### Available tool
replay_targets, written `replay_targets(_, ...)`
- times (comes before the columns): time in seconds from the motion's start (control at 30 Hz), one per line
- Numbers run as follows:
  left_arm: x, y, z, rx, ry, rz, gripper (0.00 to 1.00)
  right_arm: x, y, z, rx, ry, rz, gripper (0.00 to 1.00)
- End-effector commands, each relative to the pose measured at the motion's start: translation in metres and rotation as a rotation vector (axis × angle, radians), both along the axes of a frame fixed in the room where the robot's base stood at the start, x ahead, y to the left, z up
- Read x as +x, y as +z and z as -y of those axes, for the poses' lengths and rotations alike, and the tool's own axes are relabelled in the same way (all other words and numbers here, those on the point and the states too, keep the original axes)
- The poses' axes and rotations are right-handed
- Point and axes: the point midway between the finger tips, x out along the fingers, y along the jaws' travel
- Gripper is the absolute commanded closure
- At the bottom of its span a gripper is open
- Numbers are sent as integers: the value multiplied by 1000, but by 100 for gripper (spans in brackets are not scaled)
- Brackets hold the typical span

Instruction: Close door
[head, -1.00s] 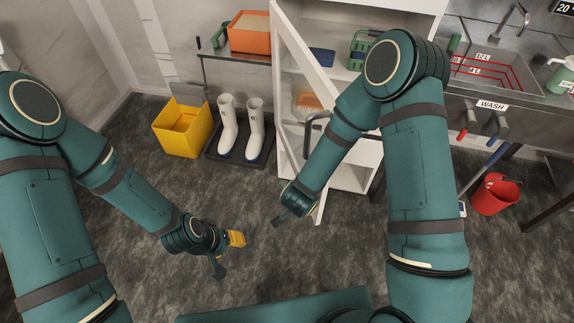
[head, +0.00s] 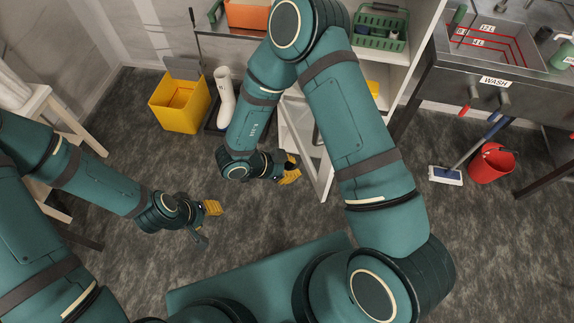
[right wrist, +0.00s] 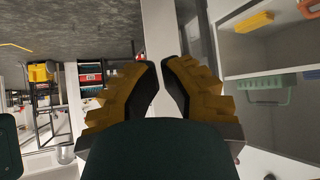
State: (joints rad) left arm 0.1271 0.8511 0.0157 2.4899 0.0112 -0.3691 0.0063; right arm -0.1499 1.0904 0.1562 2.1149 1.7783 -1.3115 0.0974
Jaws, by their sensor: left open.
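The white-framed glass door (head: 322,182) of the white cabinet stands open, jutting toward me in the head view. My right arm hides its upper part. My right gripper (head: 291,169) is low beside the door's left side, its yellow fingertips close to the frame. In the right wrist view its two fingers (right wrist: 161,72) are a narrow gap apart, with a white upright strip beyond them. I cannot tell whether they touch or grip the door. My left gripper (head: 209,223) is open and empty over the floor, left of the door.
A yellow bin (head: 180,108) and white boots (head: 225,98) stand left of the door. A green basket (head: 381,27) is on a cabinet shelf. A red bucket (head: 491,164) and mop (head: 446,175) are at right. Grey floor is clear around the left gripper.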

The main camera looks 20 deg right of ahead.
Motion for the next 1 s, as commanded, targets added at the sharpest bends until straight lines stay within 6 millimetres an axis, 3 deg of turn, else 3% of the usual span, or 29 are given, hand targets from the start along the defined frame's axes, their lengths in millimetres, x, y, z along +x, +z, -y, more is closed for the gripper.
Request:
replay_targets(0.3, -4, -12, 1, -2, -6, -8, 53, -2, -44, 47, 1, -2, -3, 100)
replay_targets(0.6, -4, -12, 1, -2, -8, -10, 53, -1, -39, 81, 1, 1, -1, 100)
replay_targets(1.0, -4, -12, 1, -2, -7, -10, 53, -1, -39, 84, 0, 3, 0, 100)
